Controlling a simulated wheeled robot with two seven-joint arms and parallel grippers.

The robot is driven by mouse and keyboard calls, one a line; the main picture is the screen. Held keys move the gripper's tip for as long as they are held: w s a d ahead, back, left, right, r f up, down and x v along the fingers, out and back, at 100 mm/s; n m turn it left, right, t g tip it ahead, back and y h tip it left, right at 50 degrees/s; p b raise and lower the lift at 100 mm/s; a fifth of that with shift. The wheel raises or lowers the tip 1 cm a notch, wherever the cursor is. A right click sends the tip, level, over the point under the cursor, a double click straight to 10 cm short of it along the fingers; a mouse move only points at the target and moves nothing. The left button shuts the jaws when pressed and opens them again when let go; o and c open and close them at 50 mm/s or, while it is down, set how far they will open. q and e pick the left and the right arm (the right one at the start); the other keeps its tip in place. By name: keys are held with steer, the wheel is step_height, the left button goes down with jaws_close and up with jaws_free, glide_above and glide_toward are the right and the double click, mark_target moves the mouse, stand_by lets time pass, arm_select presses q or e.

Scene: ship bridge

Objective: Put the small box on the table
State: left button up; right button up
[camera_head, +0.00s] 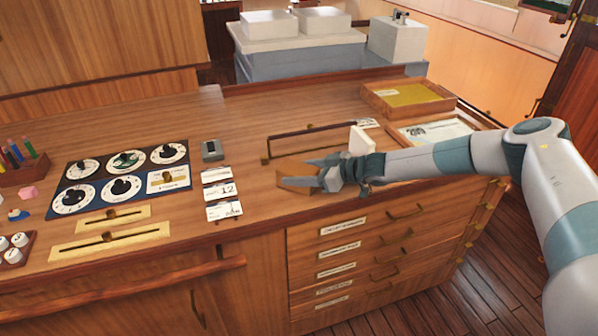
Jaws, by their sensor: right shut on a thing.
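A small brown wooden box (296,169) sits between the fingers of my right gripper (302,172). The gripper is shut on it and partly hides it. They are over the wooden table top (260,200), near its front edge above the drawers. I cannot tell whether the box touches the surface. My right arm comes in from the right. My left gripper is not in view.
A slotted wooden frame (311,141) stands just behind the box. A white block (361,141) is close behind my gripper. White cards (222,193) lie to the left, beside a dial panel (122,175). A wooden tray (408,97) is at the back right.

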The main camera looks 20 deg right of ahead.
steer(key=shift+f, duration=0.1)
steer(key=o, duration=1.2)
steer(key=shift+r, duration=0.2)
steer(key=shift+s+d, duration=0.15)
steer(key=b+v, duration=0.1)
steer(key=v, duration=0.9)
steer(key=shift+r+b, duration=0.1)
steer(key=shift+b, duration=0.25)
steer(key=shift+v, duration=0.8)
